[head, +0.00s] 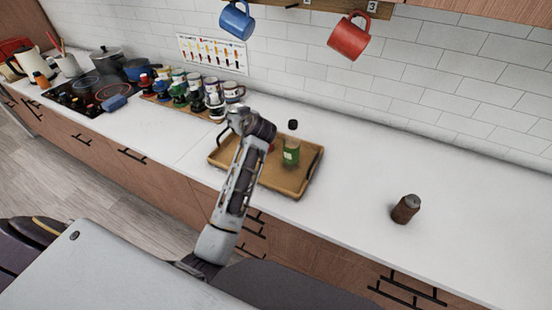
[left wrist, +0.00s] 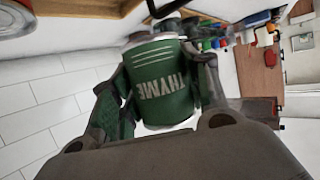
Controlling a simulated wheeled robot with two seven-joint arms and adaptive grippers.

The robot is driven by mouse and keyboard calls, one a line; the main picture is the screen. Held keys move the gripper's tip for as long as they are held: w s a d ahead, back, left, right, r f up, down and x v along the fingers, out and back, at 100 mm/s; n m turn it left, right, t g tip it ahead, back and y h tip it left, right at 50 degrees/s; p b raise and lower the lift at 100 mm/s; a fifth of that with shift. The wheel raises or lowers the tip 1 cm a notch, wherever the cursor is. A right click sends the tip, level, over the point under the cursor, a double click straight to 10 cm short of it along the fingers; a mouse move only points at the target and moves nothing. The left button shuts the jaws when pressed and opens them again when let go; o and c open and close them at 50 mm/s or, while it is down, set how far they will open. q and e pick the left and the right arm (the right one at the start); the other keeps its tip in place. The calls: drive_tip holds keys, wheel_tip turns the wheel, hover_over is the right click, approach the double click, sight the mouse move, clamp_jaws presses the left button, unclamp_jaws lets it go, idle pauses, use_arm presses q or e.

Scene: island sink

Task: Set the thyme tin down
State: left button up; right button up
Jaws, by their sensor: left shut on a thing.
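The thyme tin (left wrist: 155,88) is green with white stripes and the word THYME, and it fills the middle of the left wrist view. My left gripper (left wrist: 163,95) is shut on it, with a finger on each side. In the head view my left gripper (head: 232,120) is above the counter by the far left corner of the tray, and I cannot make out the tin there. My right gripper is not in view.
A wooden tray (head: 283,185) holds a green jar (head: 291,152) and a red thing mostly hidden by my arm. Several mugs and jars stand on a board to the left. A brown shaker (head: 406,209) stands at right. The counter (head: 350,180) between tray and shaker is clear. Blue (head: 236,20) and red (head: 348,37) mugs hang above.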

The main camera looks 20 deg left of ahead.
use_arm(q)
drive_tip(key=shift+f, duration=0.25)
drive_tip(key=shift+f+p, duration=0.35)
drive_tip(key=shift+f, duration=2.6)
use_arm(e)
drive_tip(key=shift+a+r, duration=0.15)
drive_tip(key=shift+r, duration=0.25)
use_arm(q)
drive_tip(key=shift+f, duration=1.85)
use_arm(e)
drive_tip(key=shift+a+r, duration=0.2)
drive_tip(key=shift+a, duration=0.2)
use_arm(q)
drive_tip(key=shift+f, duration=0.2)
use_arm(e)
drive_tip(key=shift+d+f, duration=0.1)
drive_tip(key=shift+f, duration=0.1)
